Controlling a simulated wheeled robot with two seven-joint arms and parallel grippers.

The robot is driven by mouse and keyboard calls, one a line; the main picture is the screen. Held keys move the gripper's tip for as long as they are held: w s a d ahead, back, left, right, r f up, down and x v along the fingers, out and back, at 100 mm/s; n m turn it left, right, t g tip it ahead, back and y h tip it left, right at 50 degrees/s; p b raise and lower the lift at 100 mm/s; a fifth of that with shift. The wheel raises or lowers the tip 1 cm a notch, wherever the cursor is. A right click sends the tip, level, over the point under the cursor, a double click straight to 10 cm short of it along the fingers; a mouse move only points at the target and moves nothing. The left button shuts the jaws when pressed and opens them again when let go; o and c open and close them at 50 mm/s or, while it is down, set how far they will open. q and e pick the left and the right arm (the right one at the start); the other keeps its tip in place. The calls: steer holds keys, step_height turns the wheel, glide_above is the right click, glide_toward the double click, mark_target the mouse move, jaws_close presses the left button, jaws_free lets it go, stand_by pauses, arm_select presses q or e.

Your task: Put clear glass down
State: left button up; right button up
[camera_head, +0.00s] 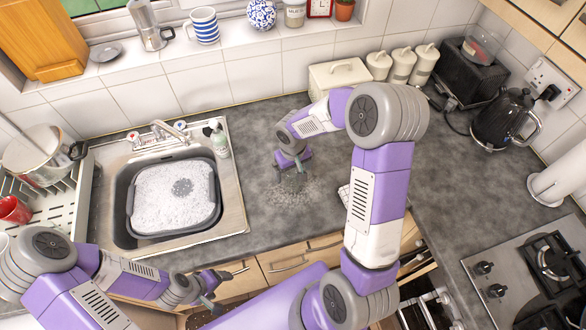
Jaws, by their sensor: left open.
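My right gripper (291,170) points down over the grey worktop (262,140), to the right of the sink. A small, faint see-through shape, likely the clear glass (293,184), shows just under its fingertips. It is too small and blurred to tell whether the fingers hold it or whether it touches the worktop. My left gripper (213,292) is open and empty, low in front of the counter's front edge.
The sink (233,205) holds a dark basin (130,205) full of foam, with a soap bottle (219,142) behind its right corner. A rack with a pot (38,160) and red mug (14,209) stands left. A bread bin (338,74) and canisters line the back wall. A kettle (503,120) stands right.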

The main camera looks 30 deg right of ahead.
step_height(320, 180, up, 12)
steer(key=p, duration=0.1)
steer(key=shift+s+a+r, duration=0.2)
steer(key=shift+s, duration=0.1)
steer(key=shift+f, duration=0.1)
stand_by(0.6)
